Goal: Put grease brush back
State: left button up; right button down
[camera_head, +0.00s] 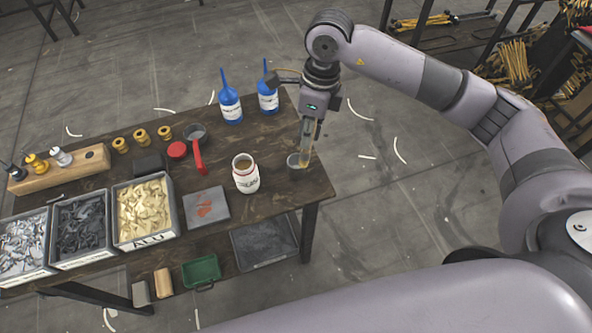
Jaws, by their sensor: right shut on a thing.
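My right gripper (310,140) points down over the right end of the workbench and is shut on the grease brush (304,158), of which a pale tan length shows below the fingers. The brush's lower end is at a small dark cup (294,173) near the table's right edge. I cannot tell how deep inside the cup it is. An open white jar (246,183) with a red-marked label and brownish contents stands left of the cup. My left gripper is not in view.
Two blue bottles (231,112) stand at the back edge.

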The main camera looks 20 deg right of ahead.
jog(key=w+a+r+m+h, duration=0.1)
jog(key=w+r+m, duration=0.55)
jog(key=m, duration=0.85)
pick_arm(q)
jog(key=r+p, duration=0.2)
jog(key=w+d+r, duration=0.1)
jog(key=shift+p, duration=0.4)
pick_arm(e)
notch_tip(320, 180, down, 18)
jog(key=s, duration=0.1)
jog(key=shift+s, duration=0.2)
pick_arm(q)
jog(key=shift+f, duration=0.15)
pick_arm(e)
jog(key=shift+f+h, duration=0.15)
jog(key=shift+h, duration=0.15)
jog(key=c, duration=1.6)
grip_release()
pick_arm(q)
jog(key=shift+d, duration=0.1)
pick_arm(e)
jog(key=shift+o, duration=0.2)
